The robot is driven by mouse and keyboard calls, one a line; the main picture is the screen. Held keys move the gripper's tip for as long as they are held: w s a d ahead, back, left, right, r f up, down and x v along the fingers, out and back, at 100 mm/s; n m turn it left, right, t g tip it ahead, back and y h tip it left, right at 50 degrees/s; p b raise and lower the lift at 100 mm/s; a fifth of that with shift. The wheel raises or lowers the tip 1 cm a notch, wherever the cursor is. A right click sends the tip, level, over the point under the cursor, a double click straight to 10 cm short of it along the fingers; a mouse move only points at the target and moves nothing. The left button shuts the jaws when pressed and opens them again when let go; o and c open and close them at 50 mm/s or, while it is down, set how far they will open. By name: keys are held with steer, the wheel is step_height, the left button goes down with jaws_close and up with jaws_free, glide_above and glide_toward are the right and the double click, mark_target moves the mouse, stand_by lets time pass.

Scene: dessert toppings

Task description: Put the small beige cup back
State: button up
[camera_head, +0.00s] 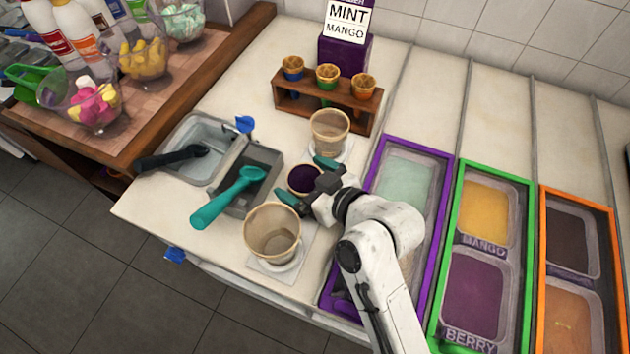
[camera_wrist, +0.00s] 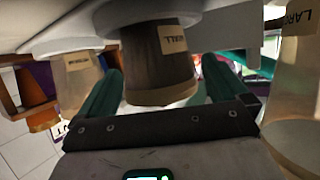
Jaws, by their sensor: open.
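The small cup (camera_head: 304,179) stands on the counter between the medium cup and the large cup, with a dark purple inside in the head view. In the wrist view, which is upside down, the small cup (camera_wrist: 160,68) looks brown with a label and stands upright on a white base. My gripper (camera_head: 305,181) is open, with one teal finger on each side of the small cup. In the wrist view the fingers of my gripper (camera_wrist: 166,88) flank it with visible gaps, so it is not gripped.
The medium cup (camera_head: 329,133) and large cup (camera_head: 271,235) stand close on either side. A wooden cone rack (camera_head: 322,108) is behind. Metal tubs with a teal scoop (camera_head: 228,198) lie left. The purple-framed topping bins (camera_head: 434,225) are right.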

steer(key=b+v, duration=0.1)
steer(key=v, duration=1.1)
steer(key=shift+r, duration=0.1)
